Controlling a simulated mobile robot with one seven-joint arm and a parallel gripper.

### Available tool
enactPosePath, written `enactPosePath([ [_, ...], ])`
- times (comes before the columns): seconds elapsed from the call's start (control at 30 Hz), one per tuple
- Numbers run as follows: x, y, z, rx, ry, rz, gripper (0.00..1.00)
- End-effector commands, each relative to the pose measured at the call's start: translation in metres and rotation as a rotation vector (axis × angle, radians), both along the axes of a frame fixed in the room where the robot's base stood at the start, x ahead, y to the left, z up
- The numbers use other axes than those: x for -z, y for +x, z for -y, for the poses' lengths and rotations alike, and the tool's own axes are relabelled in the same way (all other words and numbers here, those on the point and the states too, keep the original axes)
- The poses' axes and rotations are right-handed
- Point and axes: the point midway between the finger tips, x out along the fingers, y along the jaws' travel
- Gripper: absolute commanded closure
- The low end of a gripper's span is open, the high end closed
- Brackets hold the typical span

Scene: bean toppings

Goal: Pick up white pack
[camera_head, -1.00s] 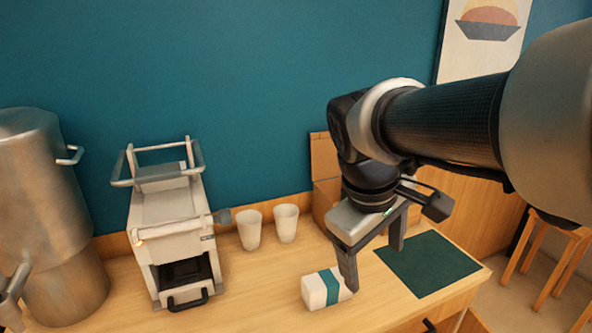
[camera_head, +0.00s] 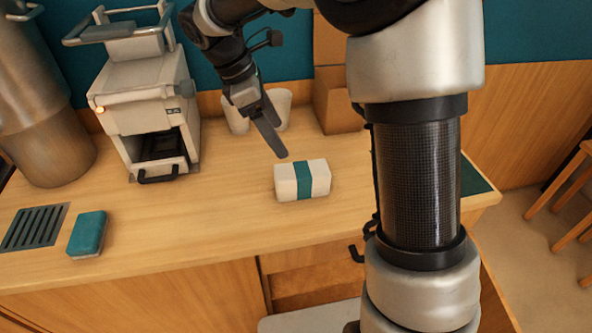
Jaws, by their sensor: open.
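The white pack (camera_head: 286,182) with a teal band around its middle lies on the wooden counter, right of the picture's centre. My gripper (camera_head: 275,140) is open and empty, above and just behind the pack's left end in the picture. From this angle its fingers nearly overlap, and I cannot tell how high they are above the counter. A narrow strip of counter shows between the fingertip and the pack. The pack is fully visible.
Two white cups (camera_head: 283,108) stand behind my gripper, beside a cardboard box (camera_head: 335,100). A white machine (camera_head: 145,100) and a steel urn (camera_head: 45,110) stand left. A teal sponge (camera_head: 88,233) and drain grate (camera_head: 33,227) lie front left. My arm hides most of the green mat (camera_head: 474,181).

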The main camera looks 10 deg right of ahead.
Motion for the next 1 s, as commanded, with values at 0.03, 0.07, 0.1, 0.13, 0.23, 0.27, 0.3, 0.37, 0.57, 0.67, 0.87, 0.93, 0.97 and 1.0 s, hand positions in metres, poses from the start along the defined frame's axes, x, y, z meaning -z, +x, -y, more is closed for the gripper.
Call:
enactPosePath([
  [0.03,0.004,0.002,-0.001,-0.009,-0.001,-0.008,0.27],
  [0.07,0.006,0.002,-0.001,-0.012,-0.001,-0.01,0.27],
  [0.1,0.008,0.002,0.0,-0.014,-0.002,-0.012,0.27],
  [0.13,0.011,0.002,0.001,-0.015,-0.003,-0.013,0.27],
  [0.23,0.026,0.002,0.007,-0.016,-0.003,-0.014,0.27],
  [0.27,0.032,0.001,0.01,-0.015,-0.003,-0.015,0.27],
  [0.3,0.041,0.001,0.014,-0.014,-0.003,-0.016,0.27],
  [0.37,0.054,0.001,0.019,-0.013,-0.003,-0.016,0.27],
  [0.57,0.093,0.0,0.034,-0.015,-0.002,-0.015,0.27],
  [0.67,0.107,0.0,0.04,-0.013,-0.002,-0.012,0.27],
  [0.87,0.118,0.0,0.045,-0.015,-0.002,-0.012,0.27],
  [0.93,0.122,0.0,0.046,-0.015,-0.002,-0.012,0.27],
  [0.97,0.124,-0.001,0.046,-0.014,-0.002,-0.012,0.27],
  [1.0,0.128,-0.002,0.047,-0.014,-0.002,-0.012,0.27],
])
